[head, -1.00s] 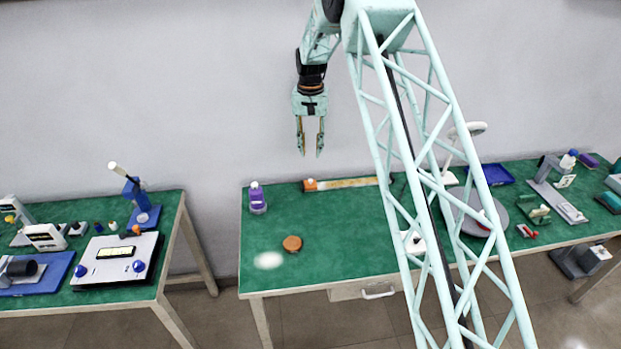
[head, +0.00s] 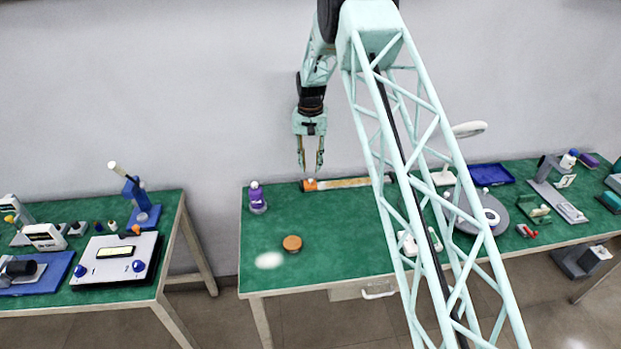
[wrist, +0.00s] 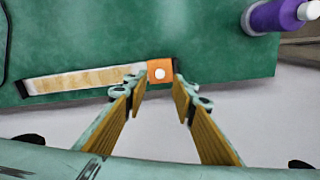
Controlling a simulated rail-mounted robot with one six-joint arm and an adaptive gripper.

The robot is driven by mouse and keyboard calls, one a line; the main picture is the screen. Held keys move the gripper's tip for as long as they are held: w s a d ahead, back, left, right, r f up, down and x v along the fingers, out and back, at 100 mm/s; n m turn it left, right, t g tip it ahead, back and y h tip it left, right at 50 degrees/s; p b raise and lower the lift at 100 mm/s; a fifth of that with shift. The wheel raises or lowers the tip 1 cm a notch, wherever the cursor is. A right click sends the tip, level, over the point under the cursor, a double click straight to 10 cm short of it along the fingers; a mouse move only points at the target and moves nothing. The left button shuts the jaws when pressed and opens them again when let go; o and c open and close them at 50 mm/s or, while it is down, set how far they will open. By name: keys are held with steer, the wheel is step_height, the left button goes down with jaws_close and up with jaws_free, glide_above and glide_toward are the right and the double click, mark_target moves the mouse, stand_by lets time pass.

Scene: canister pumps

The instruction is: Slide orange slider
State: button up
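The orange slider (head: 310,184) is a small block with a white knob, at the left end of a long pale track (head: 350,182) along the back edge of the green table. In the wrist view the orange slider (wrist: 160,71) sits at the track's right end, beside a dark end stop, and the track (wrist: 80,80) runs off to the left. My gripper (head: 310,170) points down just above the slider. In the wrist view its open fingers (wrist: 157,88) stand to either side of the slider in the picture. Contact cannot be told.
A purple bottle (head: 257,198) stands left of the track; it shows large in the wrist view (wrist: 278,15). An orange disc (head: 292,244) lies nearer the front. A blue tray (head: 492,174) lies at the back right. The table's left middle is mostly clear.

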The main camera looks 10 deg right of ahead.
mark_target(311, 179)
steer(key=shift+f, duration=3.1)
steer(key=shift+c, duration=0.7)
jaws_close()
